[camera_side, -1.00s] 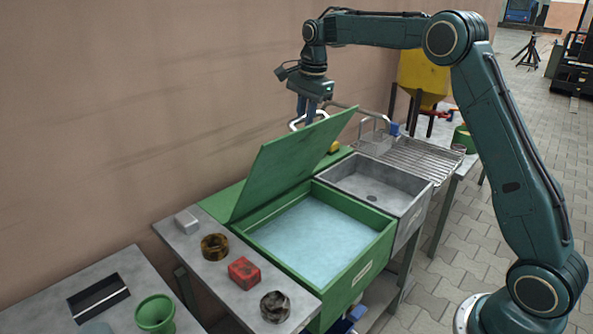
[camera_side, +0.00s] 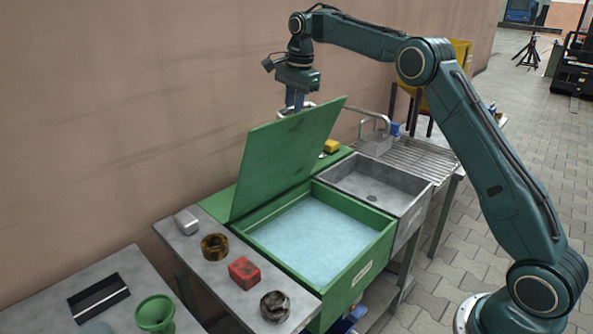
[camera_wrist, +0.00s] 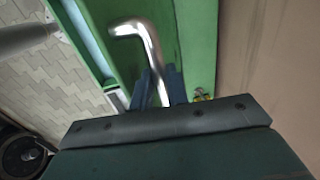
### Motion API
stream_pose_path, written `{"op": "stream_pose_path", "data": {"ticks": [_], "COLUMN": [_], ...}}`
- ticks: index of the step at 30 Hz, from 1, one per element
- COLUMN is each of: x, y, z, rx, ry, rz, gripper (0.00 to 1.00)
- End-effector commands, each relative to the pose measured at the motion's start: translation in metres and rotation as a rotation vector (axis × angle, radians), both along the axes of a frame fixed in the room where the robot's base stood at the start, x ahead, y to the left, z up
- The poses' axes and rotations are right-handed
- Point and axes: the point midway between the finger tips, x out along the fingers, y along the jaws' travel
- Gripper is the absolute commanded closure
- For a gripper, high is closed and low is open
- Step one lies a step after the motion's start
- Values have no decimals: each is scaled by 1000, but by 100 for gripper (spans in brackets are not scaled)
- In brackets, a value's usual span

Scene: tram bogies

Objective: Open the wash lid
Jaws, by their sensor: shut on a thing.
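The green wash lid (camera_side: 285,155) is raised steeply from the green wash tub (camera_side: 360,262), which holds pale blue water (camera_side: 308,228). My gripper (camera_side: 293,108) is at the lid's upper edge, on the wall side. In the wrist view, my blue fingers (camera_wrist: 160,90) are shut on a bent silver handle (camera_wrist: 140,32) in front of the green lid (camera_wrist: 197,40). In the side view, the lid hides most of the handle and my fingertips.
A grey sink (camera_side: 374,188) and drying rack (camera_side: 412,155) adjoin the tub on the right. A dark ring (camera_side: 214,246), red block (camera_side: 243,272) and another ring (camera_side: 274,306) lie on the left bench. The brown wall (camera_side: 130,110) is close behind the lid.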

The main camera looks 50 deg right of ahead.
Motion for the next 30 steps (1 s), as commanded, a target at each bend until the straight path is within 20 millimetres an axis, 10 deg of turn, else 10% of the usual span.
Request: {"op": "stream_pose_path", "data": {"ticks": [6, 10, 30], "x": [0, 0, -7], "y": [-4, -4, -1], "z": [-5, -4, -2], "rx": [2, 2, 0], "ry": [7, 6, 2], "rz": [-7, -7, -3], "gripper": [100, 62, 62]}}
